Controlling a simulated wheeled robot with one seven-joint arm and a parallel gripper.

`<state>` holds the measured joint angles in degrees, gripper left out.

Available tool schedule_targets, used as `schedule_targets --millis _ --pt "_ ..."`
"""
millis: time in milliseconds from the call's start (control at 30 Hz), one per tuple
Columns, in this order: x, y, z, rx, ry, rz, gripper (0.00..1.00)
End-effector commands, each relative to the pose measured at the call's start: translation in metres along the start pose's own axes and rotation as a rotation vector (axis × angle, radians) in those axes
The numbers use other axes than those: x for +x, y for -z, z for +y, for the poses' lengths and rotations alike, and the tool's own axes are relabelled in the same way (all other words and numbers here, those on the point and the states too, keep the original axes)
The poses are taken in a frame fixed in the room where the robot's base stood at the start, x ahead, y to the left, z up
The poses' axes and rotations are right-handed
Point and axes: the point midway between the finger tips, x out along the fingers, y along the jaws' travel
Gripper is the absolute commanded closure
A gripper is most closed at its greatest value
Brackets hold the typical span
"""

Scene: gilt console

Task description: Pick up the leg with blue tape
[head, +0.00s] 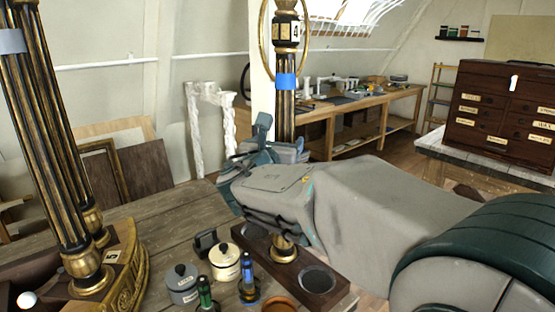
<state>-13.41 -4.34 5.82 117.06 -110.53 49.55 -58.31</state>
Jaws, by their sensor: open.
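A dark fluted leg with gilt trim and bright blue tape (286,81) stands upright at the centre of the head view. Its gilt foot sits in a dark wooden block (316,293) on the bench. A small numbered tag is above the tape, and a gilt ring surrounds its upper part. My gripper (262,140) is open at the leg's lower half. My gripper and wrist hide the leg between its shaft and foot, so I cannot tell whether the fingers touch it.
The plank bench (170,222) holds a grey pot (183,284), a cream pot (225,262), a green-topped bottle (205,292) and a blue-handled item (248,272) close before the block. A drawer chest (507,112) stands right. Bare planks lie left of the block.

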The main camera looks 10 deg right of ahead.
Motion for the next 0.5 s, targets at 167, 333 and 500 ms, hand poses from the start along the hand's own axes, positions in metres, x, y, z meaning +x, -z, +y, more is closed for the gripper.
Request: schedule_targets --millis 167,333,500 --pt "0.012 0.0 0.0 0.0 0.0 0.001 0.28" --pt "0.034 0.001 0.0 -0.001 0.003 0.003 0.28" --pt "0.055 0.002 0.001 -0.001 0.001 0.002 0.28"
